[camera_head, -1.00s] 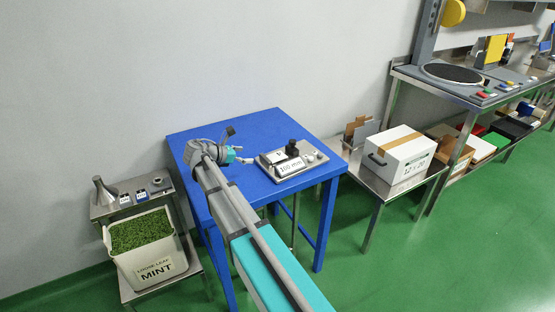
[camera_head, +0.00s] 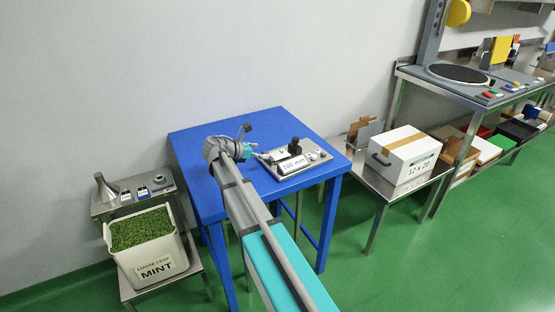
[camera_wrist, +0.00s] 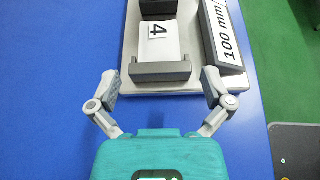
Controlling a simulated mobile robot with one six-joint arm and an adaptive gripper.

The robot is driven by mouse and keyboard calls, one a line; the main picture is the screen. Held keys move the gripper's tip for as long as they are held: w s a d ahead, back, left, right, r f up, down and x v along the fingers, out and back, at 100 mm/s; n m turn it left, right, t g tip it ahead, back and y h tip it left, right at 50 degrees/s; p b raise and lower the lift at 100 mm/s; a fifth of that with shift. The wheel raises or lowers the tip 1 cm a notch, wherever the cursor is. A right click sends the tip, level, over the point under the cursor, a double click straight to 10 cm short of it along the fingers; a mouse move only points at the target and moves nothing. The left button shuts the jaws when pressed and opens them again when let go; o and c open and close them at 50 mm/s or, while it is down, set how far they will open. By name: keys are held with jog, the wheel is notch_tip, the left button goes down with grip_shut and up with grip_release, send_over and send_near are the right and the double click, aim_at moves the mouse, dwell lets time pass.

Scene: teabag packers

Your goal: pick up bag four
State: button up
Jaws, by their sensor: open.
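Bag four is a white bag marked "4" (camera_wrist: 158,42). In the wrist view it lies on the grey metal device (camera_wrist: 133,45), between a dark bar at its near end and a dark block at its far end. It also shows small in the head view (camera_head: 277,155), beside the "100 mm" sign (camera_head: 293,164). My gripper (camera_wrist: 160,84) is open and empty. Its fingers are spread at the near edge of the device, short of the bag and wider than it. In the head view my gripper (camera_head: 252,150) is just left of the device.
The "100 mm" sign (camera_wrist: 222,35) stands close right of the bag, near my right finger. The blue table (camera_head: 200,150) is clear to the left. A mint bin (camera_head: 155,262) stands left of the table, and a white carton (camera_head: 405,155) stands to the right.

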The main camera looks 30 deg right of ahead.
aim_at(279, 153)
jog(key=shift+b+x, duration=0.3)
jog(key=shift+x, duration=1.1)
jog(key=shift+f+b+x, duration=0.2)
jog(key=shift+b+x, duration=0.35)
jog(key=shift+x, duration=0.4)
jog(key=shift+f+b+x, duration=0.2)
jog(key=shift+b+x, duration=0.3)
jog(key=shift+x, duration=0.45)
jog(key=shift+w+d+f, duration=0.2)
jog(key=shift+d, duration=0.35)
jog(key=c, duration=0.5)
jog(key=shift+c, duration=0.2)
